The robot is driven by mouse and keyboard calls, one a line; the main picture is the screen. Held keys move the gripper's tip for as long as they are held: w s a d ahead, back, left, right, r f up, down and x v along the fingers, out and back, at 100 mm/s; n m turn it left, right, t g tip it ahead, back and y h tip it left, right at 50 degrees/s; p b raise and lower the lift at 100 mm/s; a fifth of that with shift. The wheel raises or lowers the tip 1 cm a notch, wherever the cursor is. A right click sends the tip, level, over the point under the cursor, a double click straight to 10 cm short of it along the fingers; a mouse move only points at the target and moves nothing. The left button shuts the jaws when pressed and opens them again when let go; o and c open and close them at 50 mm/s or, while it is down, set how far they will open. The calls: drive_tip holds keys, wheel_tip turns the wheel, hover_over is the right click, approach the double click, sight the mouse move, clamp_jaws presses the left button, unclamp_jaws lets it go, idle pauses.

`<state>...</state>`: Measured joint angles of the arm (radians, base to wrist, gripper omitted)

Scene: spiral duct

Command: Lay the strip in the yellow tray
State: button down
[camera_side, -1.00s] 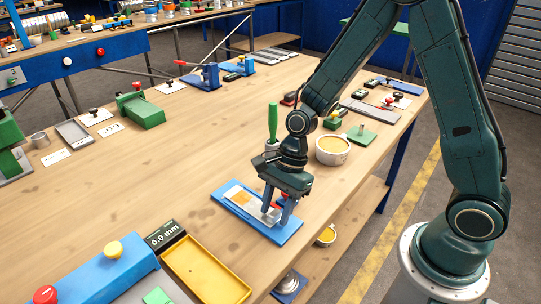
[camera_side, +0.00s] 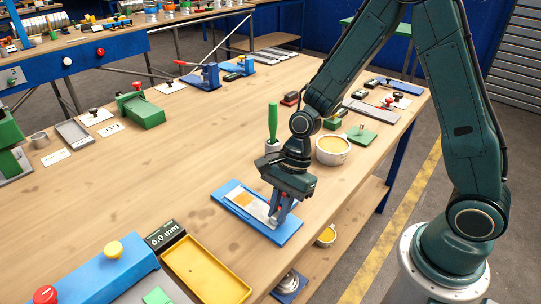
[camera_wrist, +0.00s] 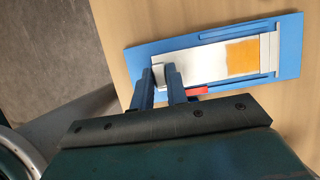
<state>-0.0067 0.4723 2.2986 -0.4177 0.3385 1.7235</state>
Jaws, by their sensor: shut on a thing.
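The strip (camera_side: 257,208) is a thin silvery piece with an orange patch (camera_wrist: 240,56). It lies flat in a blue holder (camera_side: 227,196); both also show in the wrist view, the strip (camera_wrist: 200,66) and the holder (camera_wrist: 290,58). My gripper (camera_side: 276,220) is shut on the strip's near end, at the left in the wrist view (camera_wrist: 164,77). The fingers hide part of that end. A small red part (camera_wrist: 197,91) sits beside the fingers. The yellow tray (camera_side: 205,270) is empty, at the front of the bench, left of the holder.
A blue box with yellow and red knobs (camera_side: 105,277) and a 0.0 mm display (camera_side: 164,235) stand left of the tray. A cup (camera_side: 333,150) and a green-handled tool (camera_side: 272,122) stand behind my gripper. The bench middle is clear.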

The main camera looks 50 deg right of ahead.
drive_tip(key=shift+s+r, duration=0.15)
drive_tip(key=shift+s, duration=2.15)
wheel_tip(320, 180, up, 7)
idle(0.5)
drive_tip(key=a, duration=1.9)
drive_tip(key=shift+a, duration=0.3)
drive_tip(key=shift+f, duration=0.25)
